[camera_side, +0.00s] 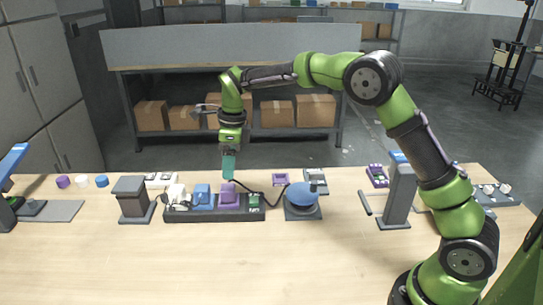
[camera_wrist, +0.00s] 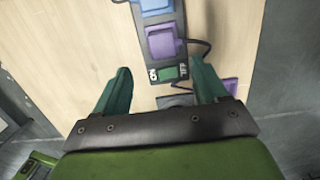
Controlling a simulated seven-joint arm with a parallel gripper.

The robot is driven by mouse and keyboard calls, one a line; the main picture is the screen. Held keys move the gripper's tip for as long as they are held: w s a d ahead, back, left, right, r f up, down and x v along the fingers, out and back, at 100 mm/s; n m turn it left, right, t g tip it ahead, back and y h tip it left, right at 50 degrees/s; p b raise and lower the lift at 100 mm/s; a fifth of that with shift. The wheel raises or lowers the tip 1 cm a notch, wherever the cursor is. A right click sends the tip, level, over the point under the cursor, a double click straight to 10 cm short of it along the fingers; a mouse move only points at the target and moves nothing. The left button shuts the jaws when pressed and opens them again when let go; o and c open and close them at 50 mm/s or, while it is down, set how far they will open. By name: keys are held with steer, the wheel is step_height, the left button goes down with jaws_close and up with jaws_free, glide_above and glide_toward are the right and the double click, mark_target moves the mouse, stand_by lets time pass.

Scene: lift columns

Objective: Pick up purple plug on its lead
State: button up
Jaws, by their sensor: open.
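The purple plug (camera_side: 229,196) sits in a dark power strip (camera_side: 190,215), to the right of a blue plug (camera_side: 203,194). Its dark lead (camera_side: 262,196) runs right toward a blue round-topped device (camera_side: 302,195). In the wrist view the purple plug (camera_wrist: 161,42) is above the gap between my fingers, with its lead leaving on the right. My gripper (camera_side: 228,172) points down just above the purple plug in the side view. In the wrist view my gripper (camera_wrist: 161,88) has its two green fingers apart, with nothing between them gripped.
A white plug (camera_side: 176,193) is at the strip's left, and a green switch (camera_side: 254,201) is at its right end. A grey-topped stand (camera_side: 133,197) is left of the strip. A tall grey stand (camera_side: 398,195) is at right. The front table is clear.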

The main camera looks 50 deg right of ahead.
mark_target(227, 187)
steer(key=f, duration=0.6)
steer(key=w+f, duration=0.1)
steer(key=f, duration=0.2)
steer(key=shift+w+a, duration=0.1)
steer(key=shift+a, duration=0.2)
steer(key=c, duration=1)
